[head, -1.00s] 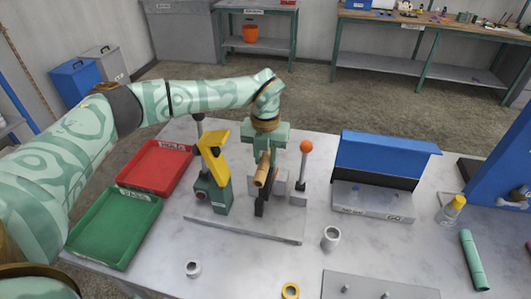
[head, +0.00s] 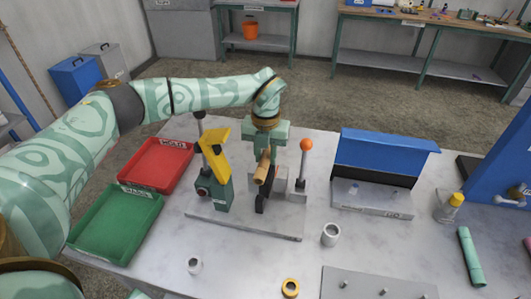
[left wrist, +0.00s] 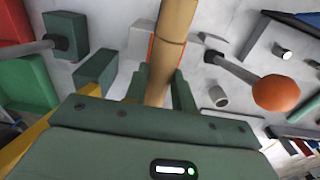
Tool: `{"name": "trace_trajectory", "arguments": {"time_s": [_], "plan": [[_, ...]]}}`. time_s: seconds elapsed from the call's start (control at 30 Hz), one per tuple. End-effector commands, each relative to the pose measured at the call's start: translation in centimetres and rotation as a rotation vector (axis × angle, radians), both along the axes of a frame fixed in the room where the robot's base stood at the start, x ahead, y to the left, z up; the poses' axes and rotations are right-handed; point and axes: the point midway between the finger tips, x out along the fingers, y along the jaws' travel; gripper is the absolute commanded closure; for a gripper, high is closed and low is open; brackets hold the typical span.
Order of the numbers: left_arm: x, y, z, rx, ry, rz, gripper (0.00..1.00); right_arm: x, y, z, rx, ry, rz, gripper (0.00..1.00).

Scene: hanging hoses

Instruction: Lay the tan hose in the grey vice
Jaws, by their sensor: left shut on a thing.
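My left gripper (head: 264,152) is above the middle of the fixture board, pointing down, shut on the tan hose (head: 261,172). In the left wrist view the tan hose (left wrist: 173,35) runs between the two green fingers (left wrist: 162,90) and away toward the top edge. The grey vice (head: 281,180) stands on the board just behind and right of the hose, partly hidden by the gripper and hose. I cannot tell whether the hose touches it. A dark piece (head: 261,203) shows just below the hose. My right gripper is not in view.
A lever with an orange knob (head: 306,145) stands close right of the gripper. A green clamp with a yellow arm (head: 215,150) stands close left. Red (head: 165,152) and green (head: 88,225) trays are at the left, a blue-lidded station (head: 385,155) at the right.

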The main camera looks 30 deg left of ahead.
Motion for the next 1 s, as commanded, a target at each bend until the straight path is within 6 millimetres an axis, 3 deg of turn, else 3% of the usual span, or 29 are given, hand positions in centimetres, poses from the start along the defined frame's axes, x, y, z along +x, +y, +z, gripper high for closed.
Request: {"name": "trace_trajectory", "arguments": {"time_s": [1.0], "plan": [[-0.01,0.03,-0.04,0.000,0.000,0.000,0.97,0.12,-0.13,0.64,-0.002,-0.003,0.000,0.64]]}}
